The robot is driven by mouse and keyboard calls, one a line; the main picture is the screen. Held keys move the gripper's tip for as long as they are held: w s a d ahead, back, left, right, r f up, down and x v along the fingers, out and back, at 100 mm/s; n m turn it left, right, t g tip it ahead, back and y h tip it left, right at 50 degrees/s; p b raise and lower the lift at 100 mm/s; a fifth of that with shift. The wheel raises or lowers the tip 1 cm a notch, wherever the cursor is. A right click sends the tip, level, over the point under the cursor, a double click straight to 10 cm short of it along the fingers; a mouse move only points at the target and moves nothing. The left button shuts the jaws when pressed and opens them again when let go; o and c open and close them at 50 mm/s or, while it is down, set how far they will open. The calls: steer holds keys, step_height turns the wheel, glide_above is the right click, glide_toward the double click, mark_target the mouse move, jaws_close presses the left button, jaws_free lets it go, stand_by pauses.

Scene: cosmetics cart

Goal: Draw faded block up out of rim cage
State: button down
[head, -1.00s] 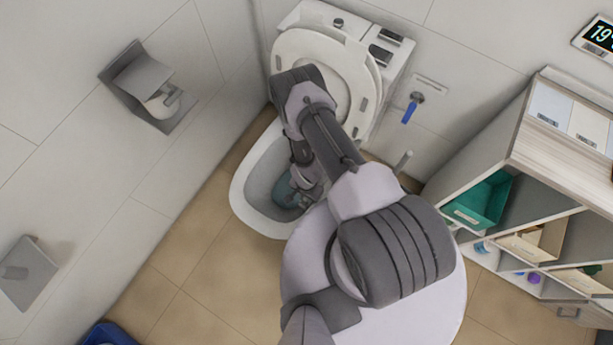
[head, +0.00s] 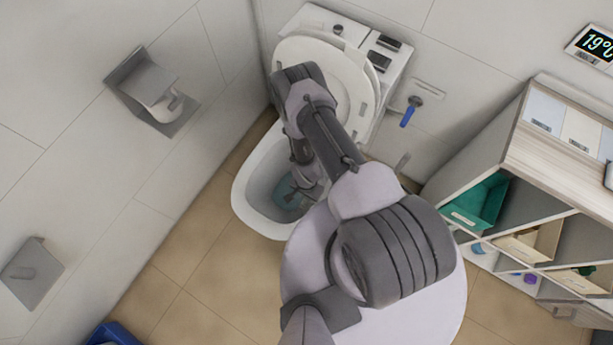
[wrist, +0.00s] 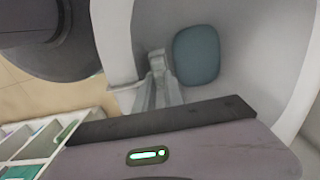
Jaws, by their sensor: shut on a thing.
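My gripper (wrist: 158,75) reaches down inside the toilet bowl, near the inner side of its rim (wrist: 118,45). Its narrow fingers are shut on a small pale grey piece at their tips, which looks like the faded block (wrist: 156,57). A pale, thin piece (wrist: 127,98) beside the fingers at the rim may be the rim cage; its shape is unclear. I cannot tell whether the block is inside or clear of it. In the head view my arm covers most of the gripper, and block and cage cannot be made out.
The toilet (head: 244,205) has its lid and seat (head: 310,52) raised, with teal water (head: 288,192) in the bowl. A shelf unit (head: 520,160) with bins stands right. A paper holder (head: 150,92) is on the left wall. A blue bin (head: 112,335) stands at lower left.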

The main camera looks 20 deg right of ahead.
steer(key=shift+r+p, duration=1.55)
steer(key=shift+r, duration=0.55)
step_height(320, 180, up, 8)
steer(key=p, duration=0.6)
